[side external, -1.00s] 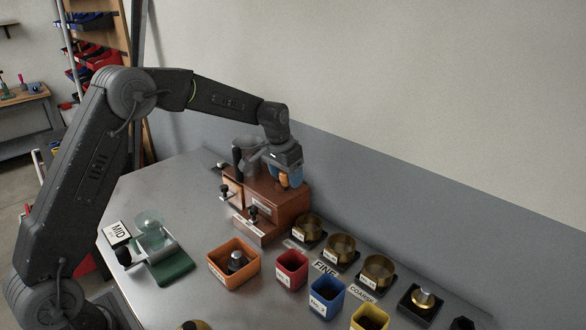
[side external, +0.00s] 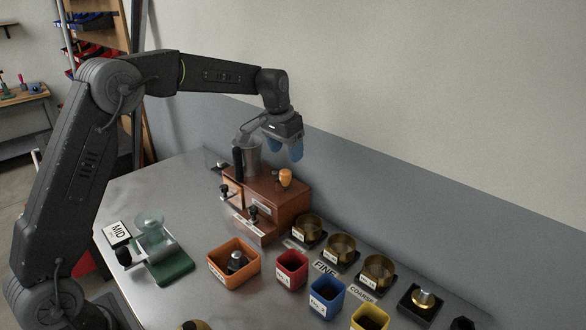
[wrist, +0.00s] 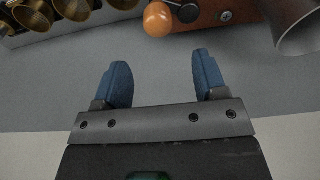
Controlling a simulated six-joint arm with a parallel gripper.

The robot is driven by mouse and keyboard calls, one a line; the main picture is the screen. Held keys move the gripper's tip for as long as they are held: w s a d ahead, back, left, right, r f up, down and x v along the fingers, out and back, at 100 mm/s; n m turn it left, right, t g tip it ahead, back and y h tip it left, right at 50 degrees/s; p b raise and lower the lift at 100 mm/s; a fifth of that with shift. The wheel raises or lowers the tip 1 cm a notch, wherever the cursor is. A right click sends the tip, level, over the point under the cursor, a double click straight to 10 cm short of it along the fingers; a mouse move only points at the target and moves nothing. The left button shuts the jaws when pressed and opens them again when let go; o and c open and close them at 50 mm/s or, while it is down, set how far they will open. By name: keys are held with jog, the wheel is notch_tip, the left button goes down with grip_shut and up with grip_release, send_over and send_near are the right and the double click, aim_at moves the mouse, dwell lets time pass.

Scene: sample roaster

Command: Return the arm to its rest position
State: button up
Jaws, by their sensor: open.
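My gripper (side external: 285,150) is raised above the brown sample roaster (side external: 285,200) in the side view. Its two blue fingertips are spread apart with nothing between them, as the wrist view also shows (wrist: 160,82). The orange knob (side external: 285,177) stands on top of the roaster, below the fingers and apart from them. In the wrist view the orange knob (wrist: 159,18) is at the top edge, beyond the fingertips.
A grey funnel (side external: 248,150) rises from the roaster beside my gripper. Brass cups (side external: 341,246), colored bins (side external: 292,268) and a green-based device (side external: 165,258) stand on the metal table (side external: 190,205). The wall (side external: 430,170) is behind; the air above is clear.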

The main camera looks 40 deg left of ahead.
jog(key=s+d+r+t, duration=0.1)
jog(key=s+d+r, duration=0.25)
jog(key=s, duration=0.45)
jog(key=s+d+r+t, duration=0.1)
jog(key=s+d+r, duration=0.2)
jog(key=s+r, duration=0.35)
jog(key=s+d+f, duration=0.1)
jog(key=s+f, duration=0.1)
jog(key=s, duration=0.7)
jog(key=s+d+f+t, duration=0.1)
jog(key=s+f, duration=0.2)
jog(key=s, duration=0.7)
jog(key=shift+d+f, duration=0.25)
jog(key=shift+d, duration=0.15)
jog(key=shift+s, duration=0.1)
